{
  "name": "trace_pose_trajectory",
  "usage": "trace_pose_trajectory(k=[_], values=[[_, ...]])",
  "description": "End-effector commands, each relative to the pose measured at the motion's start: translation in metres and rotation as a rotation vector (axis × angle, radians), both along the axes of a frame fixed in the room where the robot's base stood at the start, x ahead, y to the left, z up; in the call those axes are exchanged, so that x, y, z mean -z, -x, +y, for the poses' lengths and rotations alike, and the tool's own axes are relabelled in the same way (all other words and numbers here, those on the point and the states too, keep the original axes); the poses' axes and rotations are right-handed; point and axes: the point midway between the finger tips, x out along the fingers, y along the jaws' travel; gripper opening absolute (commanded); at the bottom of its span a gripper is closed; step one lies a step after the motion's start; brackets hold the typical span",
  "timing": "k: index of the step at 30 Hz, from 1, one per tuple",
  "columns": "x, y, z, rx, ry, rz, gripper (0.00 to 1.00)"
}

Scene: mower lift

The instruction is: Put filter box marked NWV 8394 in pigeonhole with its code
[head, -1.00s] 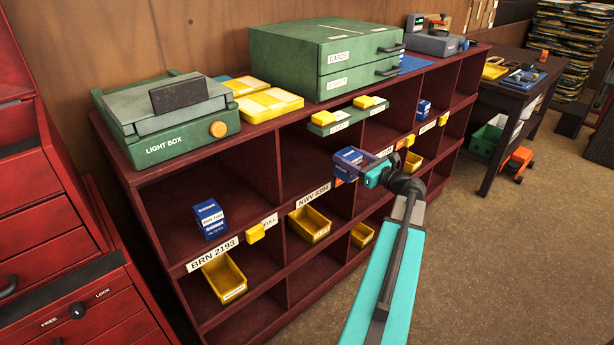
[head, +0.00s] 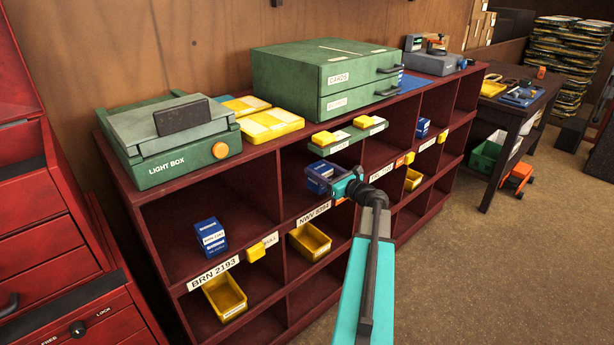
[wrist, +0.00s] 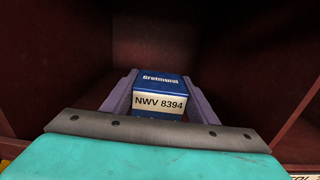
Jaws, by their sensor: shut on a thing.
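The blue filter box (wrist: 160,97) faces the wrist camera, and its white label reads NWV 8394. My gripper (wrist: 160,90) is shut on it, with a purple-grey finger on each side. In the head view my gripper (head: 322,176) holds the filter box at the mouth of an upper pigeonhole, above the shelf-edge label NWV 8394 (head: 313,213). Dark red pigeonhole walls surround the box in the wrist view. Whether the box touches the pigeonhole floor is hidden. The far end of the box is also hidden.
Another blue box (head: 210,238) stands in the left pigeonhole, above the label BRN 2193 (head: 213,274). A yellow clip (head: 256,252) sits on that shelf edge. A green board with yellow blocks (head: 348,140) juts out above my gripper. Yellow bins (head: 310,242) sit in the lower row.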

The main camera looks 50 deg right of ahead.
Motion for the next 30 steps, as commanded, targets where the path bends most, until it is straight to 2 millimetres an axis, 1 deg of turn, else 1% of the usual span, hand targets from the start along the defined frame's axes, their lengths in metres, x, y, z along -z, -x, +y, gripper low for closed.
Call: trace_pose_trajectory(k=[1, 3, 6, 9, 12, 22, 26, 30], values=[[-0.001, -0.010, 0.002, -0.003, -0.001, -0.002, 0.22], [0.000, -0.022, 0.006, -0.003, -0.002, -0.002, 0.22], [0.001, -0.035, 0.009, -0.002, 0.000, -0.002, 0.22], [0.003, -0.043, 0.012, -0.001, 0.000, -0.001, 0.22], [0.003, -0.046, 0.012, 0.001, 0.000, -0.001, 0.22], [0.005, -0.045, 0.012, 0.001, -0.001, -0.001, 0.22], [0.012, -0.045, 0.012, 0.001, -0.003, -0.001, 0.22], [0.025, -0.045, 0.011, 0.002, -0.003, -0.001, 0.22]])
